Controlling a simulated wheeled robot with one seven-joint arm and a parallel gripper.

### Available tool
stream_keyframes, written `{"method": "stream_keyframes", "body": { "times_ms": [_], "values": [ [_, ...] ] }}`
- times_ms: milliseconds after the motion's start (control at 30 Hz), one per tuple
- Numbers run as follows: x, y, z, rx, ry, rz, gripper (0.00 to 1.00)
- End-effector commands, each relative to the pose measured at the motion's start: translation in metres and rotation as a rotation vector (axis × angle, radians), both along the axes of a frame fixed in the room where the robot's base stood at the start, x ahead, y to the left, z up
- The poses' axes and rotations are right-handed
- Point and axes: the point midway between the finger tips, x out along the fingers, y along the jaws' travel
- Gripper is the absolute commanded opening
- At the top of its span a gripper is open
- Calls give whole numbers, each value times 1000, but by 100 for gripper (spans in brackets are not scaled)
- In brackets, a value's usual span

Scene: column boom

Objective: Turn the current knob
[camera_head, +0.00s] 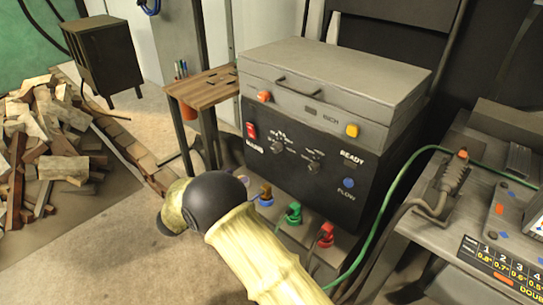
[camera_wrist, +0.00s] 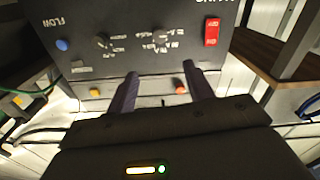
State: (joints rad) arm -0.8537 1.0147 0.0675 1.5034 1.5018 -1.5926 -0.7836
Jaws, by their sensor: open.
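A dark front panel (camera_head: 300,160) on a grey boxy machine carries two small black knobs side by side, the left knob (camera_head: 277,147) and the right knob (camera_head: 313,167). Their labels are too small to read, so I cannot tell which is for current. In the wrist view the panel is upside down, with the left knob (camera_wrist: 162,36) nearer the red switch and the right knob (camera_wrist: 105,43) nearer the blue button. My gripper (camera_wrist: 165,76) is open and empty, its two dark fingers apart from the knobs. My arm hides it in the head view.
A red switch (camera_head: 251,131) and a blue button (camera_head: 348,183) flank the knobs. Coloured cable plugs, including a green plug (camera_head: 293,212), sit below the panel. A small wooden side table (camera_head: 203,88) stands left, a grey bench (camera_head: 450,222) right. A green cable (camera_head: 390,205) runs between.

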Motion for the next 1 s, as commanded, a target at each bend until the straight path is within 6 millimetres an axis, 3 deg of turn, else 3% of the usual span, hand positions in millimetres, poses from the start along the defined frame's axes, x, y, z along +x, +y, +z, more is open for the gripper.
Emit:
{"method": "stream_keyframes", "body": {
  "times_ms": [367,1000],
  "values": [
    [13,-10,0,1,-1,-1,52],
    [102,-76,-1,2,-3,-1,52]
  ]
}}
